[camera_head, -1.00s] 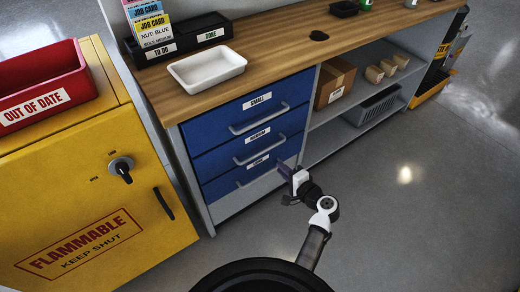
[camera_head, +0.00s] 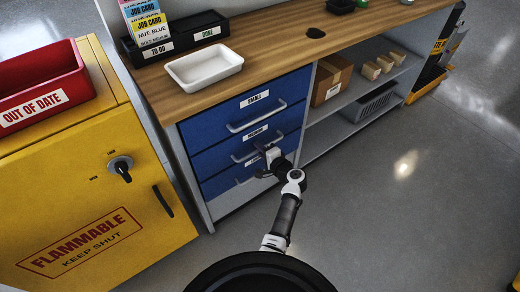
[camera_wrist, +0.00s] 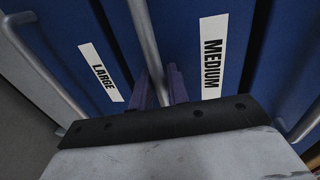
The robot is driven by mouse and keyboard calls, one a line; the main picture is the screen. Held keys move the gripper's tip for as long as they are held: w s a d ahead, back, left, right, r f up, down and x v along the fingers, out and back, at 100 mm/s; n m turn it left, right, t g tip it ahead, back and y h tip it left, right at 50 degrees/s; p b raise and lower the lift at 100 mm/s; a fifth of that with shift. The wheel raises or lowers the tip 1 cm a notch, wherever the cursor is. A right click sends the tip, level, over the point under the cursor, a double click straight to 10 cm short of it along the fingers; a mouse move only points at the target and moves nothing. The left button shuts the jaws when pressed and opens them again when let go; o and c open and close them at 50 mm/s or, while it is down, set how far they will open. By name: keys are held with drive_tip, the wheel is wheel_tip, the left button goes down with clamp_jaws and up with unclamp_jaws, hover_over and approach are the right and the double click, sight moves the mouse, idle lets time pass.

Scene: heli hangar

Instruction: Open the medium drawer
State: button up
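The medium drawer (camera_head: 232,154) is the middle of three blue drawers under the workbench and looks shut. Its grey bar handle (camera_head: 248,155) runs below the MEDIUM label (camera_head: 257,132). My gripper (camera_head: 262,151) is at the right part of this handle. In the wrist view, the handle (camera_wrist: 145,40) runs between the two purple fingertips of my gripper (camera_wrist: 160,85), which stand apart on either side of it. The MEDIUM label (camera_wrist: 212,55) is to the right and the LARGE label (camera_wrist: 101,72) to the left. Any finger contact is hard to make out.
The small drawer (camera_head: 220,123) is above and the large drawer (camera_head: 225,182) below, both shut. A yellow flammable cabinet (camera_head: 75,200) stands at the left. Open shelves with a cardboard box (camera_head: 330,80) are at the right. The floor (camera_head: 400,220) in front is clear.

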drive_tip(key=shift+c, duration=0.5)
clamp_jaws()
drive_tip(key=f+v, duration=0.2)
drive_tip(key=v, duration=0.9)
drive_tip(key=f+v, duration=0.3)
drive_tip(key=v, duration=0.9)
drive_tip(key=shift+s+d+r+p, duration=0.15)
drive_tip(key=shift+s+d+p, duration=0.25)
drive_tip(key=shift+s, duration=0.15)
drive_tip(key=shift+o, duration=0.5)
unclamp_jaws()
drive_tip(key=b+v, duration=0.2)
drive_tip(key=v, duration=1.1)
drive_tip(key=shift+s+d, duration=0.2)
drive_tip(key=shift+s, duration=0.15)
